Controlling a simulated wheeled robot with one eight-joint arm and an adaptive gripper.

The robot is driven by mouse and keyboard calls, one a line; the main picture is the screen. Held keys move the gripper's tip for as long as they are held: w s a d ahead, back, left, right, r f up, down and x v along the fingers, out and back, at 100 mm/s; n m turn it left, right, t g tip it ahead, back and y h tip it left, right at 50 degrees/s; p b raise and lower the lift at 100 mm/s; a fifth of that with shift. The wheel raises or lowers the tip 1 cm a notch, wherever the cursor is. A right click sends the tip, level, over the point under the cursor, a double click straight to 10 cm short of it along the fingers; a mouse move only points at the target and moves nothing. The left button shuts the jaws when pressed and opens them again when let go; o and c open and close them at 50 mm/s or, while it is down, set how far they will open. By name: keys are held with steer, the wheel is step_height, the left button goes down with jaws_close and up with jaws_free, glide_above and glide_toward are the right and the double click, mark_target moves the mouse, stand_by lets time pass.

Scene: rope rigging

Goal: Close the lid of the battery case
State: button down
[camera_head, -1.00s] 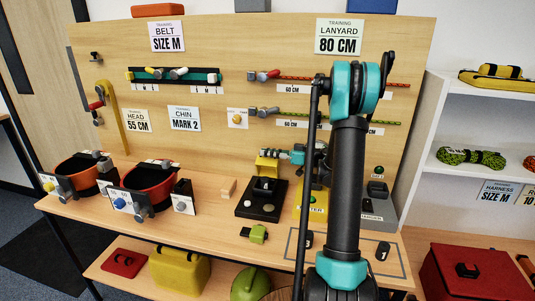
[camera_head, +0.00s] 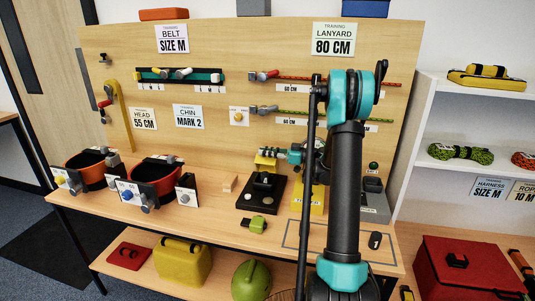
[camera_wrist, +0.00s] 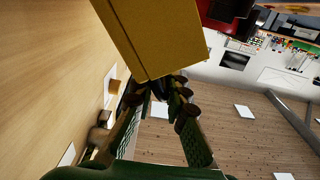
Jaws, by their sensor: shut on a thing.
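My gripper (camera_head: 284,155) reaches in from the right, in front of the wooden board and above the bench. Its jaws are shut on a yellow block (camera_head: 265,162). In the wrist view the yellow block (camera_wrist: 160,35) fills the top middle, at the fingertips (camera_wrist: 158,88). In the head view it is above the back of a black base (camera_head: 246,205); I cannot tell whether they touch. No battery case or lid can be surely made out. A yellow unit (camera_head: 309,202), partly hidden by my arm, stands right of the black base.
Two red-orange helmets (camera_head: 155,178) stand on the bench at left. A small green-yellow piece (camera_head: 256,224) lies at the front, left of an outlined area. A grey unit (camera_head: 372,203) stands right of my arm. The lower shelf holds a yellow case (camera_head: 181,263).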

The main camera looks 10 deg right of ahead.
mark_target(264, 158)
steer(key=shift+s+a+f+n, duration=0.15)
steer(key=shift+s+n, duration=0.25)
steer(key=shift+s+a+f+n, duration=0.15)
steer(key=shift+s+n, duration=0.25)
steer(key=shift+s+a+f, duration=0.3)
steer(key=shift+s+f, duration=0.15)
steer(key=shift+s, duration=0.35)
steer(key=c, duration=1.6)
jaws_free()
steer(key=shift+c, duration=0.2)
steer(key=shift+d, duration=0.1)
steer(key=v, duration=1.1)
steer(key=shift+s+d, duration=0.15)
steer(key=shift+d, duration=0.2)
